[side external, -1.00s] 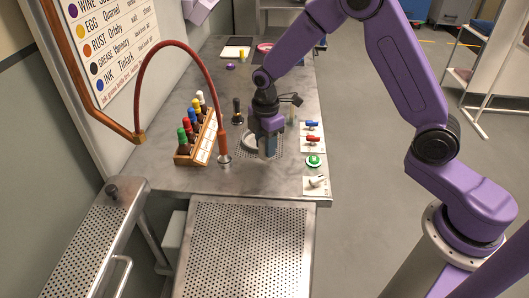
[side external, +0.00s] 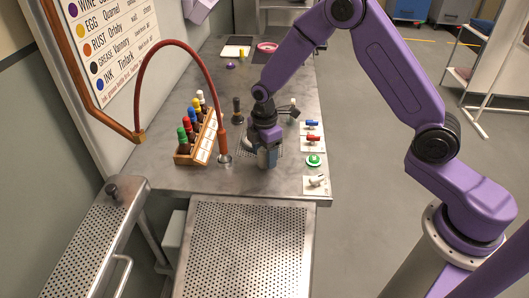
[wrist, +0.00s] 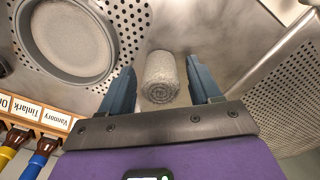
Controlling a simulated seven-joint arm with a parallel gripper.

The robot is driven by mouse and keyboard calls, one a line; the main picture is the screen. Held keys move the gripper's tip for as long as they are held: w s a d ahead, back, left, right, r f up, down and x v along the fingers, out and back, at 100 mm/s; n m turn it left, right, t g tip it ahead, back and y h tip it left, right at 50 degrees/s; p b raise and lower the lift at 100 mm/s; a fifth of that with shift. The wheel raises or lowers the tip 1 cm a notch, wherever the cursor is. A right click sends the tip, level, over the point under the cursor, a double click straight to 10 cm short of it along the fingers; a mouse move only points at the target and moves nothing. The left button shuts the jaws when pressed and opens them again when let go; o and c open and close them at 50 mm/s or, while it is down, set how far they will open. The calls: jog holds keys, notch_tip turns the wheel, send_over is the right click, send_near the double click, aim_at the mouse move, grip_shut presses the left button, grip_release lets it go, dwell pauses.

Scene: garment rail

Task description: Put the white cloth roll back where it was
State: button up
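The white cloth roll (wrist: 160,78) shows greyish-white in the wrist view, its coiled end facing the camera. It lies between the two blue fingers of my gripper (wrist: 162,72), with a narrow gap visible on each side. The gripper looks open around it. In the side view my gripper (side external: 267,160) points down, low over the front part of the steel bench (side external: 230,180). The roll is hidden there by the fingers. A round shallow grey dish (wrist: 110,62) sits on a perforated plate to the left of the roll in the wrist view.
A wooden rack (side external: 205,148) of colour-capped bottles and a red hose (side external: 178,45) stand left of my gripper. A dark bottle (side external: 237,108) is behind it. Blue and red valves (side external: 312,138) and a green button (side external: 314,160) line the right edge. A perforated board (side external: 245,250) lies in front.

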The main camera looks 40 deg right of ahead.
aim_at(264, 150)
notch_tip(264, 150, up, 12)
jog(key=shift+r, duration=0.2)
dwell(0.4)
jog(key=s+d+r+m, duration=0.2)
jog(key=s, duration=1.4)
jog(key=s+d+r+m, duration=0.2)
jog(key=s, duration=1.4)
jog(key=shift+s+d, duration=0.4)
